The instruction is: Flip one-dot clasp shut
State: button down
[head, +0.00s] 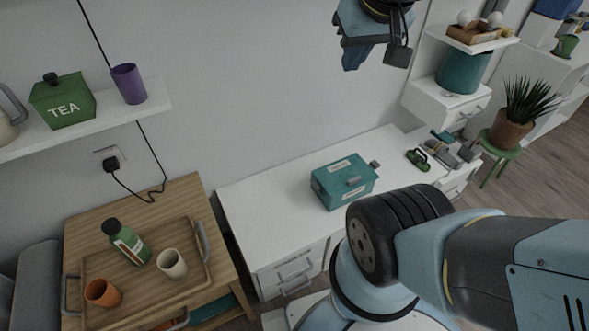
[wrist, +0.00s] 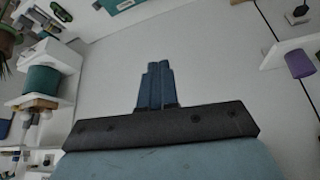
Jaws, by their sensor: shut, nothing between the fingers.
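A teal box (head: 328,187) with white labels stands on the white desk in the head view. A small grey fitting (head: 353,181) shows on its near side, and another grey piece (head: 375,163) is at its right end. One-dot markings are too small to make out, so I cannot tell which is the one-dot clasp or how it stands. What seems to be the box's edge (wrist: 125,4) shows at the top of the wrist view. My gripper (head: 351,62) is high above and behind the box, well apart from it. Its blue fingers (wrist: 157,68) are shut together and empty.
A green-handled tool (head: 417,159) and several small items lie right of the box. A teal pot (head: 462,73) and a shelf with a wooden tray (head: 473,35) are at upper right. A purple cup (head: 128,84) is on the left shelf. The desk left of the box is clear.

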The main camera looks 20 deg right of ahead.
jog(key=w+a+f+n+g+h, duration=0.1)
jog(key=w+f+n+g+h, duration=0.35)
jog(key=w+f, duration=0.7)
jog(key=w+a+f+n+g+h, duration=0.1)
jog(key=w+a+f+n+h, duration=0.2)
jog(key=f, duration=0.7)
jog(key=w+a+f+n+h, duration=0.1)
jog(key=w+a+f+n, duration=0.3)
jog(key=f, duration=0.5)
jog(key=w+a+f+n+g+h, duration=0.1)
jog(key=w+a+f+n+h, duration=0.3)
jog(key=f, duration=0.6)
jog(key=n+t+h, duration=0.1)
jog(key=n+t, duration=0.3)
jog(key=n, duration=0.1)
send_near(317, 188)
notch_tip(317, 188, down, 3)
jog(key=w, duration=0.3)
jog(key=shift+g, duration=0.25)
jog(key=shift+w+d+r, duration=0.15)
jog(key=shift+d+r, duration=0.1)
jog(key=shift+d, duration=0.35)
jog(key=shift+w+d+r, duration=0.1)
jog(key=shift+d+r, duration=0.15)
jog(key=shift+d, duration=0.4)
jog(key=shift+w+d+r, duration=0.15)
jog(key=shift+d+r, duration=0.15)
jog(key=shift+d, duration=0.3)
